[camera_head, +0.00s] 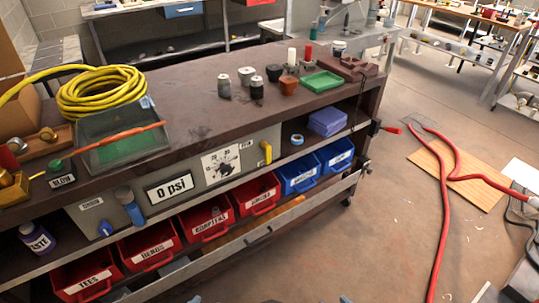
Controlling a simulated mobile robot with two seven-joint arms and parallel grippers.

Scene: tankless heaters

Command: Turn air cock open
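A grey panel (195,188) is set in the front of the brown workbench. A blue cylindrical part (130,206) sits between the knob and the display. No readable label tells which handle is the air cock.
Red bins (205,220) and blue bins (298,174) sit below the panel behind a metal rail. A yellow hose coil (103,91) and a green tray (322,81) lie on the bench top. A red hose (446,205) crosses the floor at the right.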

